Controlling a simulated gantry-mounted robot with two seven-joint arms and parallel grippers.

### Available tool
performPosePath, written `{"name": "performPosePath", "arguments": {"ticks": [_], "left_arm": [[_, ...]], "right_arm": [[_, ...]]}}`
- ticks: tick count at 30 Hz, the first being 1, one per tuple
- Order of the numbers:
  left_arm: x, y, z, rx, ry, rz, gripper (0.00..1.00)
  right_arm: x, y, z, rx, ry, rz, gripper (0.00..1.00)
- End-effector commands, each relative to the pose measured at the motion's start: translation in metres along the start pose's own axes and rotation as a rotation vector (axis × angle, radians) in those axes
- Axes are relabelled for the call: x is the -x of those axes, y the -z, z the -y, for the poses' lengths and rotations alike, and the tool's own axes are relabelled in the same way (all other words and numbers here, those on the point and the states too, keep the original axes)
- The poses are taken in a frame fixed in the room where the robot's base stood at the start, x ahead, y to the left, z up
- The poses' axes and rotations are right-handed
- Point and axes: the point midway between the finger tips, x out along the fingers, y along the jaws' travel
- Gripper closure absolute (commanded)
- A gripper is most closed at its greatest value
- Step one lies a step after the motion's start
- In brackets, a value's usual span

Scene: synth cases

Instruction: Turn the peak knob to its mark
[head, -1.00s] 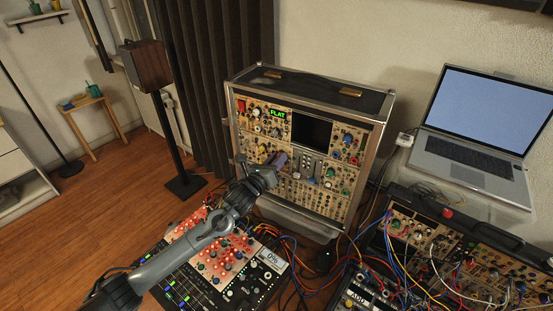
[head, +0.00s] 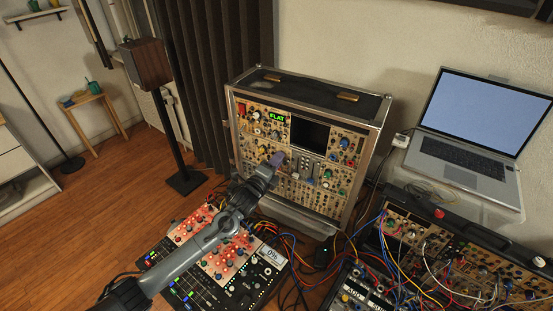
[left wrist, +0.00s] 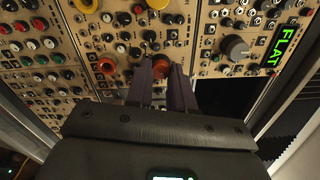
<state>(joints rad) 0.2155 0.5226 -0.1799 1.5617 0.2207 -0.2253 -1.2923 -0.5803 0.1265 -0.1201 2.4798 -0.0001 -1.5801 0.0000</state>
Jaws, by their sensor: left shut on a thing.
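The upright synth case (head: 334,222) stands at the centre of the head view, its panel full of knobs. My left gripper (head: 278,159) reaches its left half. In the left wrist view, the purple fingers of my left gripper (left wrist: 163,70) are shut around an orange-red knob (left wrist: 161,62), partly hidden between them. I cannot read a label that names this knob. A green display reads FLAT (head: 277,117); it also shows, turned sideways, in the left wrist view (left wrist: 285,48). My right gripper is in neither view.
A large grey knob (left wrist: 236,47) and a second orange knob (left wrist: 107,66) flank the held one. A mixer (head: 245,285) lies below my arm. Cables and another synth case (head: 452,245) crowd the right, near a laptop (head: 470,130).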

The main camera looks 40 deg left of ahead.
Motion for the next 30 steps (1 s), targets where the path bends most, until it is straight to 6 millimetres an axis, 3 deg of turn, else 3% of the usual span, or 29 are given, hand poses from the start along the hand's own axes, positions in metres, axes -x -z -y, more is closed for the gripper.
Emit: {"name": "performPosePath", "arguments": {"ticks": [30], "left_arm": [[0.000, -0.001, 0.003, 0.967, 0.003, 0.035, 1.00]], "right_arm": [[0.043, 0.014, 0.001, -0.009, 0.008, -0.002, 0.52]]}}
